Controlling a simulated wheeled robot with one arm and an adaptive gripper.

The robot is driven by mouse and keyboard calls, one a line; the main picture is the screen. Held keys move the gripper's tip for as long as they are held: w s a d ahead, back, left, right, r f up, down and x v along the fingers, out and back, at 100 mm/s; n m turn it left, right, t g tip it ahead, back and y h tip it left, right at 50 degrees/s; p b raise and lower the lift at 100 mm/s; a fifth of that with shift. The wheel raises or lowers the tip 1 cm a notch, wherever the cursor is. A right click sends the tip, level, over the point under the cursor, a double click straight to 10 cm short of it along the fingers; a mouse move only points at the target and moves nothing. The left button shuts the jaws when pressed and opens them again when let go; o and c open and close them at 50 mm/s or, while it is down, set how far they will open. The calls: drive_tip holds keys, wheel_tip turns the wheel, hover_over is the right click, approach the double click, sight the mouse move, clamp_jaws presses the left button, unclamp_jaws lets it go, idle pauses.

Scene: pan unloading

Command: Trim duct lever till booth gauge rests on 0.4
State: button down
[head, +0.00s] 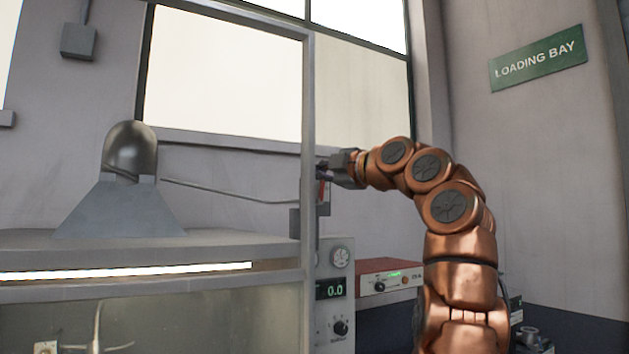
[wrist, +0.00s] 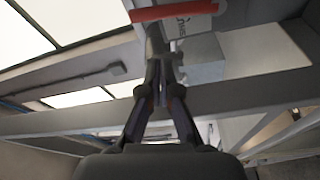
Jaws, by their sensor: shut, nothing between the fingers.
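The duct lever shows as a red handle (head: 321,186) by the upright post in the head view. In the wrist view a red bar (wrist: 172,12) crosses the top, beside a pale plate with dark marks. The booth gauge (head: 331,289) is a green digital readout on a grey panel and reads 0.0. My gripper (head: 325,165) is at the post, close to the red handle; contact cannot be told. In the wrist view my gripper (wrist: 162,75) has its fingers together and empty, below the red bar.
A booth with a metal hood (head: 120,210) and a lit strip stands at left. Its upright post (head: 308,120) partly hides my gripper's surroundings. A red-topped box (head: 390,275) with a knob sits right of the gauge panel. A thin rod runs from the duct to the post.

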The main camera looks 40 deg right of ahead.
drive_tip(key=s+b, duration=0.1)
drive_tip(key=s, duration=0.9)
drive_tip(key=shift+s+d+f+b, duration=0.2)
drive_tip(key=shift+d+b, duration=0.15)
drive_tip(key=shift+d, duration=0.05)
drive_tip(key=shift+a, duration=0.1)
